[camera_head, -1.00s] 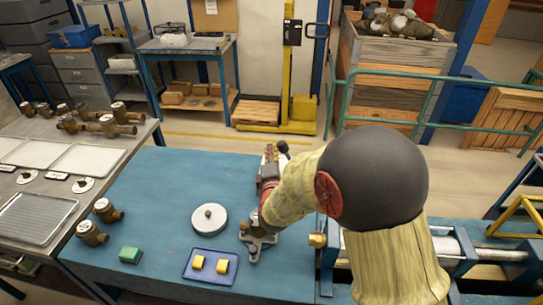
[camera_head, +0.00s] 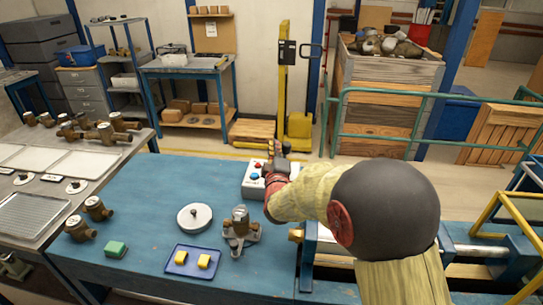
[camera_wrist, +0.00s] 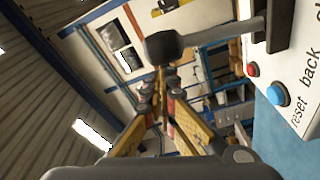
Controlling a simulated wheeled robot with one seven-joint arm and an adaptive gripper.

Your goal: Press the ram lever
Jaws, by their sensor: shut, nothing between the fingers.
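The ram lever shows in the wrist view as a rod with a black knob (camera_wrist: 165,46), running right to a white control box (camera_wrist: 300,65). In the head view the control box (camera_head: 252,184) stands at the table's back edge, partly hidden by my arm. My gripper (camera_wrist: 160,82) is shut and empty, its fingertips close to the knob and just below it in the wrist view. I cannot tell whether they touch. In the head view my gripper (camera_head: 273,150) is over the box, and the lever there is hard to separate from it.
The box carries a red button (camera_wrist: 252,70) and a blue button (camera_wrist: 276,94). A meter body on a clamp stand (camera_head: 240,228), a round white lid (camera_head: 195,216) and a blue tray (camera_head: 185,262) with yellow blocks are on the blue table. The table's left back part is clear.

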